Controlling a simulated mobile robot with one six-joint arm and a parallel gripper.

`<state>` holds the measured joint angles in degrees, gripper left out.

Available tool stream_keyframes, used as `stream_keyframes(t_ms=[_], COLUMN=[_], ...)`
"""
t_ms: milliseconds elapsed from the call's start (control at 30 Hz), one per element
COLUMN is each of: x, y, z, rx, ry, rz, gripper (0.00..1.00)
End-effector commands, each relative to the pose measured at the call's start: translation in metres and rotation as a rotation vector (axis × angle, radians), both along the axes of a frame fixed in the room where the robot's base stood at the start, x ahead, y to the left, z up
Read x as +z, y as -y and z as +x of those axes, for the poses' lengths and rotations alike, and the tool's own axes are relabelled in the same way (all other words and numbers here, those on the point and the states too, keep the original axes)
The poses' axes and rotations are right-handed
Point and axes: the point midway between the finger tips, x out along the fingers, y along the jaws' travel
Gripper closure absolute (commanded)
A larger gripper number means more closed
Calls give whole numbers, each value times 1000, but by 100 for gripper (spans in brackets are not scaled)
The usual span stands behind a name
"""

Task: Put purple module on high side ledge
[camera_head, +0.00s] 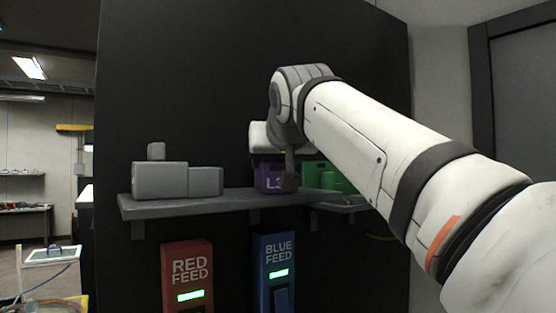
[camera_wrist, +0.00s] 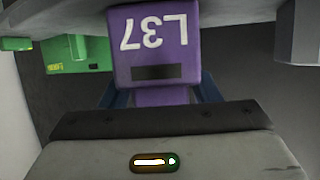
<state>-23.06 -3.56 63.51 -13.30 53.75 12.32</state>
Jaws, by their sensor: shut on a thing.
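The purple module (camera_head: 266,179) is marked L37. It is at the grey wall ledge (camera_head: 160,207), right of the grey block, and partly hidden behind my wrist. In the wrist view the purple module (camera_wrist: 155,40) fills the top middle, with its label upside down. My gripper (camera_wrist: 160,92) is shut on it, with a dark blue finger showing on each side. In the head view my gripper (camera_head: 290,180) is largely hidden by the wrist. I cannot tell whether the module's base touches the ledge.
A green module (camera_head: 330,177) sits right of the purple one, partly behind my arm; it also shows in the wrist view (camera_wrist: 80,55). A grey block assembly (camera_head: 160,180) occupies the ledge's left. Below are the red feed box (camera_head: 187,270) and blue feed box (camera_head: 274,262).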

Motion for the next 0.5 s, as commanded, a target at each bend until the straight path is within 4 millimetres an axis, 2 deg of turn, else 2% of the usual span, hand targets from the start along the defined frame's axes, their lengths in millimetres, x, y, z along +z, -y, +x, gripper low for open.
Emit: stream_keyframes(t_ms=[33, 333, 500], x=[-1, 0, -1], y=[0, 0, 0], z=[0, 0, 0], rx=[0, -1, -1], ry=[2, 1, -1], rz=[0, 0, -1], gripper=[43, 19, 19])
